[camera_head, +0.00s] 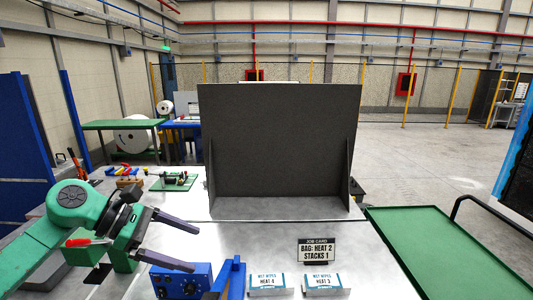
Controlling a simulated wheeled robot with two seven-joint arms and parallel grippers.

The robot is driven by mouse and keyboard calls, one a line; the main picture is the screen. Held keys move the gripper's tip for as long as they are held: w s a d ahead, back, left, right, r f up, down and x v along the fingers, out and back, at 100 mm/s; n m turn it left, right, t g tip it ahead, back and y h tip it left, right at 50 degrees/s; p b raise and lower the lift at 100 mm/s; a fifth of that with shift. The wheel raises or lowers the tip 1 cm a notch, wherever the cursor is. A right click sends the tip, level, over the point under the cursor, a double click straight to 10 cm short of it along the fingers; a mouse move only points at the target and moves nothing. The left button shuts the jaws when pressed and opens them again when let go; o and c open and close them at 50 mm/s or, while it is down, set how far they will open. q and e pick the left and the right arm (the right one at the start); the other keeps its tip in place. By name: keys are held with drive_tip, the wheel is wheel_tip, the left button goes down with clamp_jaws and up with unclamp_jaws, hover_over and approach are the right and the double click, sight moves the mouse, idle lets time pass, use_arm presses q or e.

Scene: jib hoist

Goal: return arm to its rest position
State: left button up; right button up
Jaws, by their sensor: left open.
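My left arm (35,248), green with dark joints, comes in from the left. My left gripper (194,248) is over the left part of the metal table (225,235). Its two dark fingers point right and are spread apart, with nothing between them. My right arm and gripper are not in view. A job card (317,250) reading "BAG: HEAT 2 STACKS 1" stands on the table. Two wipes-labelled cards, one (268,281) marked heat 4 and one (323,281) marked heat 3, are at the front.
A dark upright panel (280,140) stands at the back of the table. A blue box with knobs (182,281) and a blue bracket (232,280) lie just below my left fingers. A green tray (440,245) is at the right. The table's middle is clear.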

use_arm(q)
drive_tip(key=w+d+r+n+t+h, duration=0.4)
drive_tip(key=d+r+n+t+h, duration=0.25)
drive_tip(key=d+n, duration=0.4)
drive_tip(key=w+a+f+n+t+y, duration=0.4)
drive_tip(key=a+n+t+y, duration=0.35)
drive_tip(key=n, duration=1.05)
drive_tip(key=s+a+f+n+g+y, duration=0.1)
drive_tip(key=s+a+f+n+y, duration=0.2)
drive_tip(key=f+n, duration=0.35)
drive_tip(key=s+a+f+n+g+y, duration=0.1)
drive_tip(key=a+f+n+y, duration=0.3)
drive_tip(key=f+n+y, duration=0.25)
drive_tip(key=s+a+f+n+g, duration=0.2)
drive_tip(key=s+f+n+g, duration=0.9)
drive_tip(key=s+f, duration=0.9)
drive_tip(key=s+f+m+g+b, duration=0.25)
drive_tip(key=f+b, duration=0.95)
drive_tip(key=f, duration=2)
drive_tip(key=s+a+f+b, duration=0.1)
drive_tip(key=s+f+b, duration=0.4)
drive_tip(key=s+f, duration=0.4)
drive_tip(key=s+a+f+b, duration=0.1)
drive_tip(key=s+f+b, duration=0.4)
drive_tip(key=s+f, duration=0.4)
drive_tip(key=shift+a+f, duration=0.35)
drive_tip(key=shift+f, duration=3.4)
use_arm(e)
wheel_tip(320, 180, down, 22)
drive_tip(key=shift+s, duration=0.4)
